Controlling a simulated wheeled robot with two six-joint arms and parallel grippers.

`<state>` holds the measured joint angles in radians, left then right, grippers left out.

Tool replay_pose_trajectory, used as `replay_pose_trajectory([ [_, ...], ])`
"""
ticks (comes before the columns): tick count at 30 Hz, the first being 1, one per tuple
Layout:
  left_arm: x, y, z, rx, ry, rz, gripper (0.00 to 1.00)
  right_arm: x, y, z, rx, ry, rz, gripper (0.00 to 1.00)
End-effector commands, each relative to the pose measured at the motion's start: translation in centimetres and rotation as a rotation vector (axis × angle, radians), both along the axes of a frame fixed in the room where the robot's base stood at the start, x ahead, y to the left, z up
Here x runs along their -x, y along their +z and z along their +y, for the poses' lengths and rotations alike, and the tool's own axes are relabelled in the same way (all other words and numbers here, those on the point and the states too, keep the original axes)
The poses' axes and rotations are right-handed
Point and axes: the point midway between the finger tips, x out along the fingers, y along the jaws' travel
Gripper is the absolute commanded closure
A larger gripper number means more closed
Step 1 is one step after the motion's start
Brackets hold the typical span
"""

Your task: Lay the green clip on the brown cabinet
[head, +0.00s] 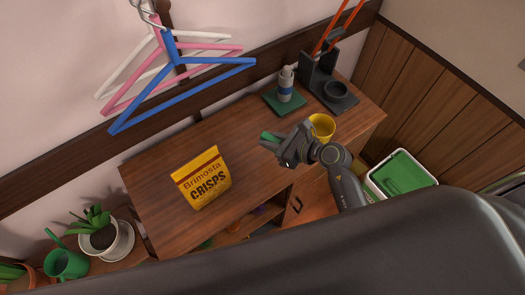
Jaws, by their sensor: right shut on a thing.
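The brown cabinet (255,172) has a wide wooden top that fills the middle of the head view. My right gripper (272,143) is over the cabinet top, near its middle, and is shut on the green clip (268,136). Only a small green part of the clip shows at the fingertips; the rest is hidden by the gripper. The clip seems to be held above the wood, but I cannot tell how high. My left gripper is not in view.
On the cabinet stand a yellow crisps bag (202,178), a yellow cup (321,126) close behind my right gripper, a bottle (286,84) on a green mat, and a dark holder (322,82). Hangers (180,70) hang at upper left. Bare wood lies between bag and gripper.

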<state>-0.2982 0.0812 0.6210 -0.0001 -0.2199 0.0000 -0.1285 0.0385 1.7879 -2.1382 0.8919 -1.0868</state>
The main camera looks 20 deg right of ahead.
Motion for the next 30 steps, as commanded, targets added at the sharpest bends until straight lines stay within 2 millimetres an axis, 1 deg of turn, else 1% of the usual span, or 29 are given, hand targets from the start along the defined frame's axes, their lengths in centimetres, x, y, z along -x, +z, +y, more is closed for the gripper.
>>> replay_pose_trajectory([
  [1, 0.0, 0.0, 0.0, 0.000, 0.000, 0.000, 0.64, 0.0, -0.9, 0.0, -0.001, 0.000, 0.004, 1.00],
  [3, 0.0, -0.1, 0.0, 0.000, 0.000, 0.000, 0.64, 0.0, -1.8, 0.0, -0.001, -0.001, 0.002, 1.00],
  [8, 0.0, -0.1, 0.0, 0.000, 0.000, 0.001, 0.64, 0.0, -3.0, 0.0, -0.001, 0.000, 0.001, 1.00],
  [12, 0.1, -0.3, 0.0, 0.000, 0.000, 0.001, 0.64, 0.0, -4.9, 0.0, -0.001, -0.001, 0.003, 1.00],
  [16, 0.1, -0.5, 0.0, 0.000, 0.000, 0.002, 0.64, 0.0, -6.4, 0.0, -0.001, -0.001, 0.001, 1.00],
  [19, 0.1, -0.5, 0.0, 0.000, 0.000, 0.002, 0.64, 0.0, -6.8, 0.0, -0.001, -0.001, 0.000, 1.00],
  [26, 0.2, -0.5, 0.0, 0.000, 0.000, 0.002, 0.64, 0.0, -6.8, 0.0, -0.001, -0.001, -0.002, 1.00],
  [30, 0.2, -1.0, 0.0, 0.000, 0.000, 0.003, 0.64, 0.0, -7.3, 0.0, 0.000, -0.001, -0.001, 1.00],
])
